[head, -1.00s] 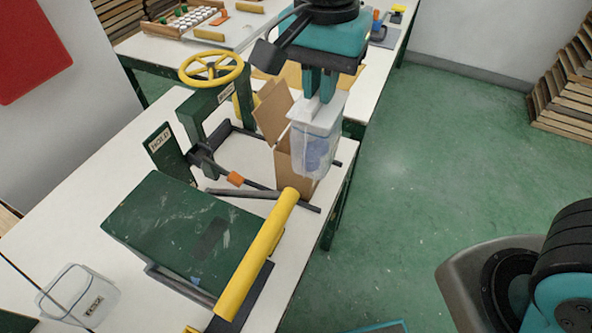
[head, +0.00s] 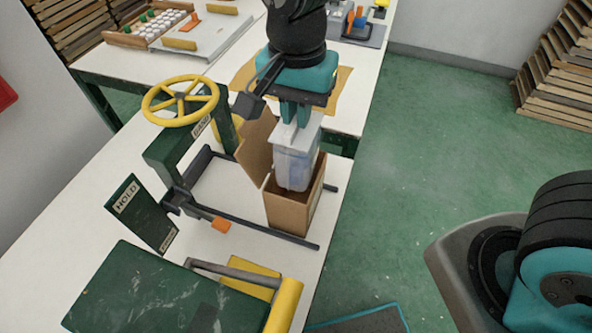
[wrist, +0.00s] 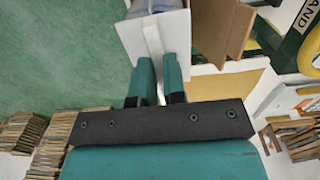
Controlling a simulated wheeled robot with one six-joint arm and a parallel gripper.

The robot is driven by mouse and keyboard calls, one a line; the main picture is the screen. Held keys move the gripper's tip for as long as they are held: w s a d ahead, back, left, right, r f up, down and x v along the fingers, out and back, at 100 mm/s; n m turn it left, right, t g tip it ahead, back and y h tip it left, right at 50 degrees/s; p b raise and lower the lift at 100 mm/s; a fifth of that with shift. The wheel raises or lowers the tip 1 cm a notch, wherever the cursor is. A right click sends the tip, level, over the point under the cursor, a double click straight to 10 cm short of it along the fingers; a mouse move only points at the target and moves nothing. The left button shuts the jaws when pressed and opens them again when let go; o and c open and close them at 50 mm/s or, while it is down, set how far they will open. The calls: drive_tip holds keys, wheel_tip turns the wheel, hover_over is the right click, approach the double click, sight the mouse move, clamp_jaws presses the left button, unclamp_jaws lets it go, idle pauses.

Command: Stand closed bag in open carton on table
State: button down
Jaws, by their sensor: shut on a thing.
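A clear bag with a white closed top (head: 296,160) hangs upright from my gripper (head: 295,117), which is shut on its top. The bag's bluish contents show through its side. The brown carton (head: 290,214) stands open on the white table (head: 130,225), with a tall flap raised on its left. The bag's lower part overlaps the carton's opening in the head view and seems partly inside; its bottom is hidden. In the wrist view the jaws (wrist: 158,88) grip the white top (wrist: 155,35), with the carton flap (wrist: 222,30) close on the right.
A dark metal frame with a yellow handwheel (head: 180,102) stands left of the carton, with a dark bar around it. A HOLD sign (head: 142,212), a green box (head: 165,295) and a yellow roller (head: 284,306) lie nearer. Open floor is to the right.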

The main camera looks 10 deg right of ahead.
sight(297, 168)
wheel_tip(297, 168, down, 14)
drive_tip(key=shift+r, duration=0.2)
drive_tip(key=shift+f, duration=0.1)
drive_tip(key=shift+f, duration=0.15)
drive_tip(key=c, duration=1.2)
unclamp_jaws()
wheel_tip(297, 168, up, 13)
drive_tip(key=shift+f, duration=0.2)
drive_tip(key=s+d+r+n+y, duration=0.1)
drive_tip(key=s+d+r+n, duration=0.1)
drive_tip(key=s+n, duration=0.2)
drive_tip(key=s+d+r+n+y, duration=0.1)
drive_tip(key=s+d+r+n, duration=0.1)
drive_tip(key=s+r+n, duration=0.1)
drive_tip(key=s+d+r+n+y, duration=0.1)
drive_tip(key=s+r+n+y, duration=0.1)
drive_tip(key=s+n, duration=0.3)
drive_tip(key=shift+d+r+n, duration=0.4)
drive_tip(key=shift+r+n, duration=0.25)
drive_tip(key=shift+n, duration=0.25)
